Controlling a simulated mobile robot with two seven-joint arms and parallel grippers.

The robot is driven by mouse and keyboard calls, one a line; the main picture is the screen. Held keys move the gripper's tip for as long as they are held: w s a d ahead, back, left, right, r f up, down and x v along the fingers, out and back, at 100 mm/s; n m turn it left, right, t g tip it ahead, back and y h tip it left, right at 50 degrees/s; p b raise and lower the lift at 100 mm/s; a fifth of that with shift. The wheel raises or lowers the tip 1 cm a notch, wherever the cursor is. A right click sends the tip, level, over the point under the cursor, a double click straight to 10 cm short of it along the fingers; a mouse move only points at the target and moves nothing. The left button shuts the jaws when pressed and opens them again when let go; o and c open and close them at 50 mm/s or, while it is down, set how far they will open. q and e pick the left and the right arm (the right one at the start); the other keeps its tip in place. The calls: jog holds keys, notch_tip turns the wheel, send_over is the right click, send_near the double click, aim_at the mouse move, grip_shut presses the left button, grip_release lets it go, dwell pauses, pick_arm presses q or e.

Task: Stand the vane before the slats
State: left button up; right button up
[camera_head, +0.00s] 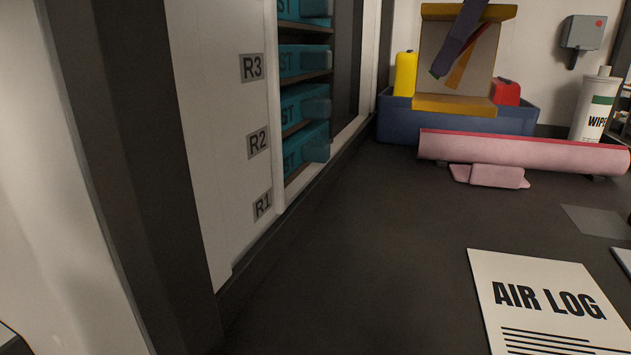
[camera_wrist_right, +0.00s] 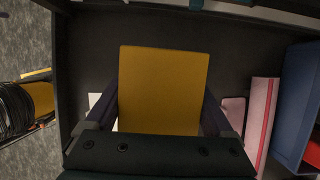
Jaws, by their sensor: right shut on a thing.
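The vane (camera_head: 432,62) seems to be the tan panel with yellow edges in the head view. It is roughly upright, in front of the blue bin and apparently above the bench. My right gripper (camera_head: 446,62) is shut on it, with one dark purple finger slanting across its near face. In the right wrist view the vane's yellow side (camera_wrist_right: 164,90) lies between both fingers. The slats may be the thin brown strips (camera_head: 305,77) in the rack at the left, well apart from the vane. My left gripper is not in view.
Teal blocks (camera_head: 305,104) sit in the rack beside labels R1 to R3. The blue bin (camera_head: 395,122) holds yellow and red items. A pink roll (camera_head: 520,149) lies before it. An AIR LOG sheet (camera_head: 535,270) lies near right. The bench between rack and sheet is clear.

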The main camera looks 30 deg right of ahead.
aim_at(481, 114)
jog(key=shift+s+a+f+b, duration=0.1)
jog(key=shift+f+b, duration=0.25)
jog(key=shift+f, duration=4.25)
jog(key=shift+a+f+b, duration=0.1)
jog(key=shift+f+b, duration=0.2)
jog(key=shift+f, duration=4.3)
jog(key=o, duration=1.2)
jog(key=shift+o, duration=0.2)
jog(key=v, duration=1.2)
jog(key=shift+r, duration=0.15)
